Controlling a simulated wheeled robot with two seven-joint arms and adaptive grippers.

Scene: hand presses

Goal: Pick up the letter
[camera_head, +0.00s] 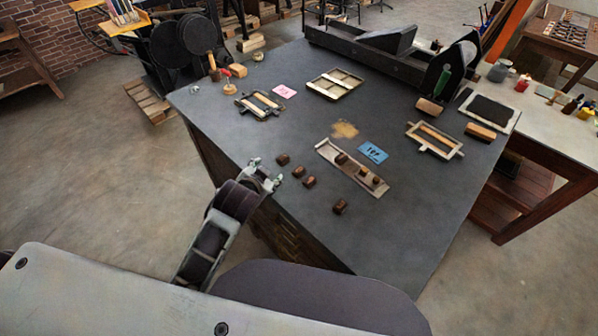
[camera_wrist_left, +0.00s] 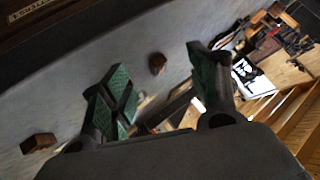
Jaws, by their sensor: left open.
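Several small dark brown letter blocks lie on the dark table, including one at the back left (camera_head: 283,159), one beside it (camera_head: 298,171), one nearer the front (camera_head: 309,181) and one further right (camera_head: 340,206). More small blocks are in a shallow metal tray (camera_head: 325,150). My left gripper (camera_head: 265,180) is open and empty at the table's near left edge, left of the loose letters. In the left wrist view its green-padded fingers (camera_wrist_left: 158,75) are apart. One brown block (camera_wrist_left: 157,64) shows between them and another (camera_wrist_left: 38,143) lies to the left. My right gripper is not visible.
A blue card (camera_head: 373,152) lies just behind the tray. Metal frames (camera_head: 336,84) and a pink card (camera_head: 284,91) lie further back. A black press (camera_head: 390,60) stands along the rear. The table's front right area is clear.

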